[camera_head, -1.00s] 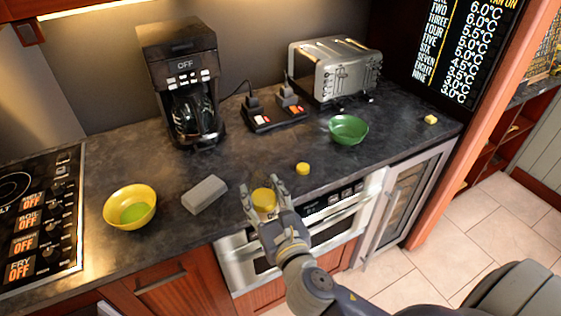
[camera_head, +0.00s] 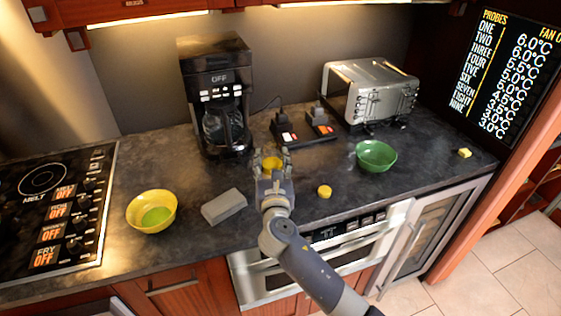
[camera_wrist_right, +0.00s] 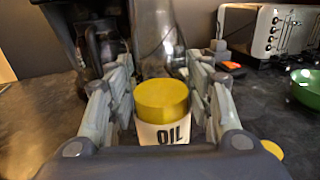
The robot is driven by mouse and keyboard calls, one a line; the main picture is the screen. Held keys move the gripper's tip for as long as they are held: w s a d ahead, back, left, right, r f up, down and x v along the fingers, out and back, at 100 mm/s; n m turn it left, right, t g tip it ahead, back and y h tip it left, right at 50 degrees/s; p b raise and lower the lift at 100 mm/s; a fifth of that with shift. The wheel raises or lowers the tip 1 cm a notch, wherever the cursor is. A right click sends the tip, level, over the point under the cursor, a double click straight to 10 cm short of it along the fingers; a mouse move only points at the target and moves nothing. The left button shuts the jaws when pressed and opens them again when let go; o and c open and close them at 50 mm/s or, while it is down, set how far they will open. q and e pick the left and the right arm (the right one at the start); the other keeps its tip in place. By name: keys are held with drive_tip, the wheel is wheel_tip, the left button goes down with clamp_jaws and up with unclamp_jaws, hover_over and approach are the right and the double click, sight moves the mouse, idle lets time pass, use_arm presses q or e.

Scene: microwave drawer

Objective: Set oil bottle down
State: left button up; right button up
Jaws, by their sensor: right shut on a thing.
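The oil bottle shows in the right wrist view with a yellow cap (camera_wrist_right: 162,98) and a white body (camera_wrist_right: 163,132) lettered OIL. My right gripper (camera_wrist_right: 160,90) has its fingers on both sides of the bottle and is shut on it. In the head view the right gripper (camera_head: 272,162) holds the yellow-capped bottle (camera_head: 272,164) in front of the coffee maker, over the dark counter (camera_head: 310,170). The bottle looks upright. Its base is hidden, so I cannot tell whether it touches the counter. My left gripper is not in view.
The coffee maker (camera_head: 214,95) stands behind the bottle. A grey block (camera_head: 224,207) and a yellow bowl (camera_head: 151,211) are left. A small yellow round thing (camera_head: 324,191), a green bowl (camera_head: 376,156) and a toaster (camera_head: 370,92) are right. Switch boxes (camera_head: 303,128) stand behind.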

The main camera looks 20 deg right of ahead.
drive_tip(key=w+d+f, duration=0.1)
drive_tip(key=f, duration=0.1)
drive_tip(key=w+d+f, duration=0.1)
drive_tip(key=d, duration=0.1)
drive_tip(key=shift+w+f, duration=0.35)
drive_tip(key=shift+f, duration=0.05)
drive_tip(key=shift+f, duration=0.1)
drive_tip(key=o, duration=1.2)
drive_tip(key=shift+o, duration=0.2)
drive_tip(key=b, duration=0.1)
approach(280, 163)
drive_tip(key=w+d+f, duration=0.1)
drive_tip(key=w+f, duration=0.2)
drive_tip(key=f, duration=0.2)
drive_tip(key=shift+d, duration=0.1)
